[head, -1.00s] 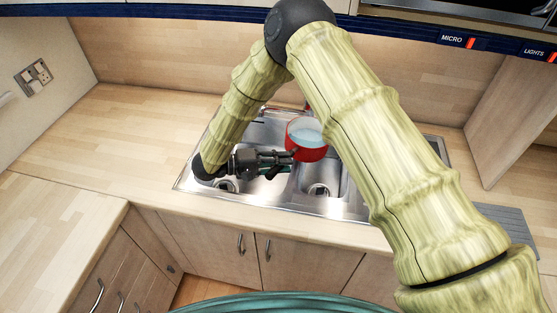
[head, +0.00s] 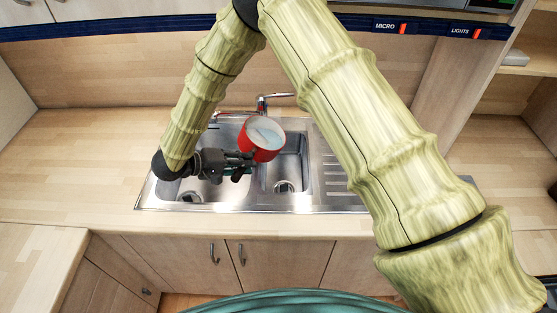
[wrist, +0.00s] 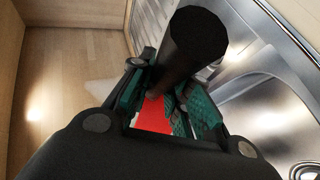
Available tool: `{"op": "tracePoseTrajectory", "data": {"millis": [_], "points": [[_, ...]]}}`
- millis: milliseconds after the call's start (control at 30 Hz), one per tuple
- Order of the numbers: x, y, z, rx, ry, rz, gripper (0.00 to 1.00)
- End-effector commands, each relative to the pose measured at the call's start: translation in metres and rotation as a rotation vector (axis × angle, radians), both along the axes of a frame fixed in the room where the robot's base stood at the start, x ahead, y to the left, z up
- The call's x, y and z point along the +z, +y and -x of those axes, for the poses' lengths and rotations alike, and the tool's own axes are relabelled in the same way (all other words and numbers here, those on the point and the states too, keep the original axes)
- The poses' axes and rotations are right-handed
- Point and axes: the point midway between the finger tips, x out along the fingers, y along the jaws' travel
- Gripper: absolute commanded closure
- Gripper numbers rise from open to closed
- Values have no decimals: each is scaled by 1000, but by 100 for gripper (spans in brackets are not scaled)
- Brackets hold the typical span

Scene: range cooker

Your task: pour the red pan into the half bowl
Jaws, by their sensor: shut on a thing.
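The red pan (head: 266,152) has a white inside with something pale blue in it. It is held above the sink and looks a little tilted. My gripper (head: 240,165) is shut on its dark handle, which shows large in the wrist view (wrist: 190,48); a strip of red pan (wrist: 152,115) shows between the fingers. The steel sink has a left bowl (head: 192,188) and a narrower right bowl (head: 292,172), which looks like the half bowl. The pan appears over the back of the sink near the divider; its height is hard to judge.
A ribbed drainer (head: 335,180) lies right of the bowls, partly hidden by my arm. The wooden worktop (head: 80,150) left of the sink is clear. A wooden panel (head: 460,80) stands at the right.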

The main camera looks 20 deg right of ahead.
Motion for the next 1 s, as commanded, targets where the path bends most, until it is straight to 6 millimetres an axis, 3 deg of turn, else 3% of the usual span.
{"op": "tracePoseTrajectory", "data": {"millis": [1000], "points": [[6,-2,3,0,-23,-50,100]]}}
